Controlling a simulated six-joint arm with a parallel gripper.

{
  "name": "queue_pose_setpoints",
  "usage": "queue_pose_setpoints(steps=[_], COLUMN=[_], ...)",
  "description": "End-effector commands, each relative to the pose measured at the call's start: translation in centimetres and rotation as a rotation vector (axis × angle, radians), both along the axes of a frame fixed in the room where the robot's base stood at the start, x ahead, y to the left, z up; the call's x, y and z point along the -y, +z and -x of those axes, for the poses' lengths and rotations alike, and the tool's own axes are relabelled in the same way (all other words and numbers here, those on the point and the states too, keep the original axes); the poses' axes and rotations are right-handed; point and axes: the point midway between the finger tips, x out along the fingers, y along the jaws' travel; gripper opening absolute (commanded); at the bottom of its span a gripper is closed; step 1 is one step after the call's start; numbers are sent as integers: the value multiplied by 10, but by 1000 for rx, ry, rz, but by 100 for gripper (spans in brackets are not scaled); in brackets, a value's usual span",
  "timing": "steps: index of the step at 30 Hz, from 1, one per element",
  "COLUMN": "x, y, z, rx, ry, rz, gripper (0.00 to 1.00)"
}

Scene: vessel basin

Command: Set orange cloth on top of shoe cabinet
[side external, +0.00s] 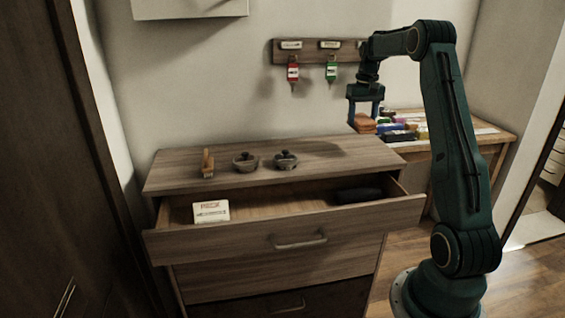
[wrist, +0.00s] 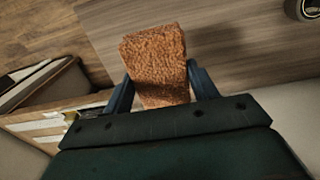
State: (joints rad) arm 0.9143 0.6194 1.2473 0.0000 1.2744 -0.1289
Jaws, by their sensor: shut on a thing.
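My gripper (side external: 365,112) is shut on the orange cloth (wrist: 154,58), a folded, rough-textured piece held between the two blue fingers. In the side external view the cloth (side external: 363,124) hangs under the fingers, at the right end of the shoe cabinet (side external: 335,158), in front of the side table's items. The cabinet is wooden, with its top drawer pulled open. In the wrist view the cabinet top (wrist: 245,40) lies beyond and below the cloth. The exact height of the cloth above it is hard to tell.
A brush (side external: 207,163) and two lidded dishes (side external: 245,161) (side external: 286,160) stand on the cabinet's left and middle. Its right part is clear. The open drawer (side external: 285,212) holds a white box (side external: 211,211) and a dark item (side external: 358,194). A key board (side external: 310,51) hangs on the wall.

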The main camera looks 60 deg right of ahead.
Motion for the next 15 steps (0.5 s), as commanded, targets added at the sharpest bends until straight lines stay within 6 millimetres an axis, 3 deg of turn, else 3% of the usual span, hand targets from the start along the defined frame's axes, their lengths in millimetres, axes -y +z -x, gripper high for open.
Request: queue_pose_setpoints(steps=[6, 15], x=[0, 0], y=[-34, -42], z=[0, 0], rx=[-1, 0], ry=[0, 0], rz=[-1, 0], gripper=[37, 37])
